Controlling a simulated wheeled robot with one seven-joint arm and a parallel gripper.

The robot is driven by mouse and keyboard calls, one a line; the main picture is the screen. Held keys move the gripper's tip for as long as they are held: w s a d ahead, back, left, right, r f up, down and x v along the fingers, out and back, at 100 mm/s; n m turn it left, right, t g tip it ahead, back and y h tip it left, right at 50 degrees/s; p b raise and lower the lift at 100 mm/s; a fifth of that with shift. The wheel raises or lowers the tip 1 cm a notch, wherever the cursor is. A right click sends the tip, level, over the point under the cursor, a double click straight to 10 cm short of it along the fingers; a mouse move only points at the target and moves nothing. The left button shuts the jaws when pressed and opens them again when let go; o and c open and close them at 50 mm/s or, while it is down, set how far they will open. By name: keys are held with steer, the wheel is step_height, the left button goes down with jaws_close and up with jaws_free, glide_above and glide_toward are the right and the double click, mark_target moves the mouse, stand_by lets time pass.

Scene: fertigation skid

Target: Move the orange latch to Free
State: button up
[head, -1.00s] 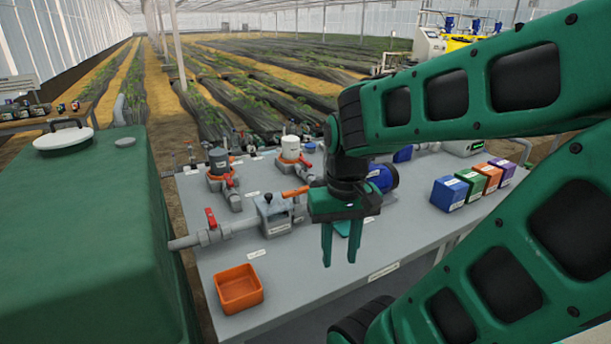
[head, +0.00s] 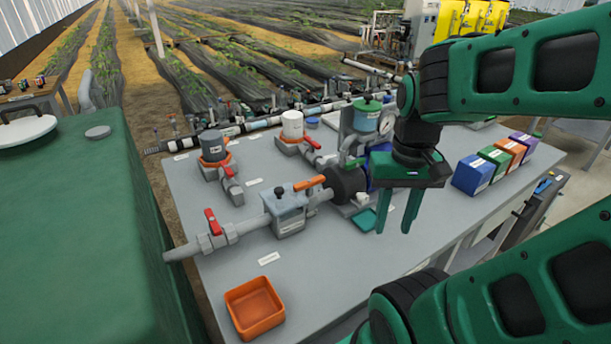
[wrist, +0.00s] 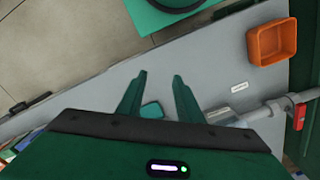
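The latch itself does not show in the wrist view.
Red-handled valves (head: 213,222) sit left on the pipe. A pump (head: 345,182) and a green-topped filter (head: 366,115) stand between latch and gripper or behind. An orange tray (head: 254,306) is at the front left. Coloured boxes (head: 474,174) stand right. The front middle table is clear.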

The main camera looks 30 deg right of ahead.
steer(key=w+d+r+m, duration=0.1)
steer(key=w+r+m, duration=0.35)
steer(key=w, duration=0.65)
steer(key=m, duration=0.7)
glide_above(308, 181)
steer(key=f, duration=0.9)
steer(key=shift+d+f, duration=0.15)
steer(key=shift+d, duration=0.05)
jaws_close()
steer(key=shift+a, duration=0.2)
steer(key=shift+d, duration=0.1)
